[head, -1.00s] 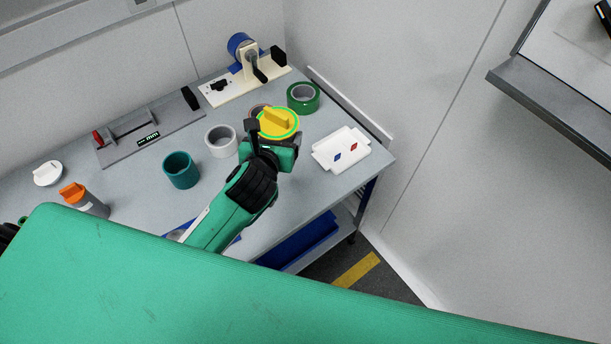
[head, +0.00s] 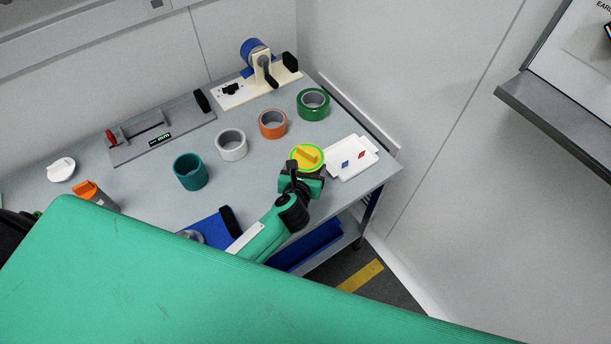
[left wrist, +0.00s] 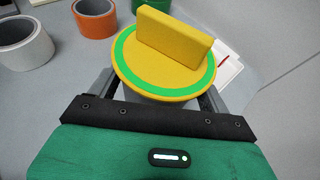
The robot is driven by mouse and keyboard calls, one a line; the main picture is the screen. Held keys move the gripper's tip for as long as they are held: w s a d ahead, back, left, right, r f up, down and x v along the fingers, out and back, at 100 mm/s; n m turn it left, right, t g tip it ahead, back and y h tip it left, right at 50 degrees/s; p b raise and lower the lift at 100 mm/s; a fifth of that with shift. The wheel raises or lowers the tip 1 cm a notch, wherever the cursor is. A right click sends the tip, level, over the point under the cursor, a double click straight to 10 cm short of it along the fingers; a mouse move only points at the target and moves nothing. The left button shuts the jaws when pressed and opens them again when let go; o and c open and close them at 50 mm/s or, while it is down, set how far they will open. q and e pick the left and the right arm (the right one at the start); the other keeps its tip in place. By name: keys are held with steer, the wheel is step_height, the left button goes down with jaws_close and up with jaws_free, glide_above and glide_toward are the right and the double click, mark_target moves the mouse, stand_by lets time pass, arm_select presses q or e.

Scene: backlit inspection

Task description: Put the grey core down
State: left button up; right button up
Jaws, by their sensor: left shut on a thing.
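My left gripper (head: 303,178) is shut on the grey core, which has a yellow disc top (head: 306,157) with a green ring and an upright yellow grip bar. In the left wrist view the yellow top (left wrist: 165,62) fills the space between the fingers (left wrist: 160,95), and only a little of the grey body shows under it. The core is upright, just left of the white tray (head: 368,165). I cannot tell whether its base touches the table. My right gripper is not in view.
Green (head: 314,104), orange (head: 272,124), white (head: 231,144) and teal (head: 190,171) rings stand in a row on the grey table (head: 150,190). Behind are a tape dispenser (head: 262,72) and a grey fixture (head: 160,130). An orange-topped canister (head: 86,190) stands at left.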

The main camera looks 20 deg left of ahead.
arm_select(q)
steer(key=shift+f, duration=2.35)
steer(key=shift+f, duration=0.1)
steer(key=o, duration=0.7)
steer(key=shift+f, duration=0.1)
steer(key=shift+c, duration=0.2)
steer(key=o, duration=0.4)
steer(key=shift+r, duration=0.3)
steer(key=b+v, duration=0.2)
steer(key=v, duration=0.8)
steer(key=shift+s, duration=0.4)
steer(key=shift+s+d+r, duration=0.1)
steer(key=shift+s+r, duration=0.2)
steer(key=shift+s, duration=0.25)
